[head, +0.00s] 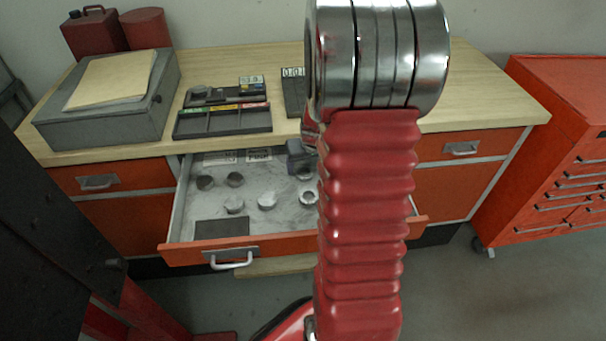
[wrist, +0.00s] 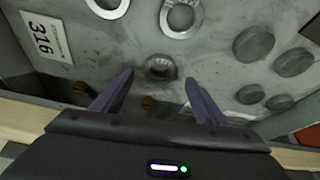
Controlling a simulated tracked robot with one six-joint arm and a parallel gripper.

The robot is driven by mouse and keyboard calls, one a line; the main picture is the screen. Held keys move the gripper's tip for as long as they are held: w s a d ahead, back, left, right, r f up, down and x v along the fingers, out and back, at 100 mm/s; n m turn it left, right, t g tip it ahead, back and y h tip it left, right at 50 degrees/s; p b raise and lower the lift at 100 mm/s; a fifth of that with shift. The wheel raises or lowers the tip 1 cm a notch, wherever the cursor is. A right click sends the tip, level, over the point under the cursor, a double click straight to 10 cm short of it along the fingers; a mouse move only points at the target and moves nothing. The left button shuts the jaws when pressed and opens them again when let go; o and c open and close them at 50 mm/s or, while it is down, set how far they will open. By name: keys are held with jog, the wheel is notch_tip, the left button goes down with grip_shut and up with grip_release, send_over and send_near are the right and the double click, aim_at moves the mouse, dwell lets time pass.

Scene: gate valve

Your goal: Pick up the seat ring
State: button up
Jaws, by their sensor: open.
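My gripper (wrist: 159,78) is open, its two dark fingers apart and pointing into the open drawer. In the wrist view a small, dark grey ring (wrist: 160,68) lies just beyond and between the fingertips, with nothing held. Two larger, brighter rings, one at the top centre (wrist: 180,17) and one at the top left (wrist: 107,6), lie farther off. I cannot tell for sure which ring is the seat ring. In the head view my gripper (head: 300,158) is partly hidden behind my red arm, over the drawer's back, and one bright ring (head: 308,198) shows beside the arm.
The drawer (head: 232,245) is pulled out and also holds several round grey discs (wrist: 254,43). A 316 label (wrist: 46,36) lies in it. The bench (head: 465,95) overhangs behind; a red tool cabinet (head: 555,150) stands at right.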

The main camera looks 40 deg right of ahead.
aim_at(304, 171)
jog(key=shift+x, duration=1.75)
jog(key=shift+s, duration=0.1)
jog(key=c, duration=1.3)
notch_tip(304, 171, up, 28)
jog(key=shift+r, duration=0.1)
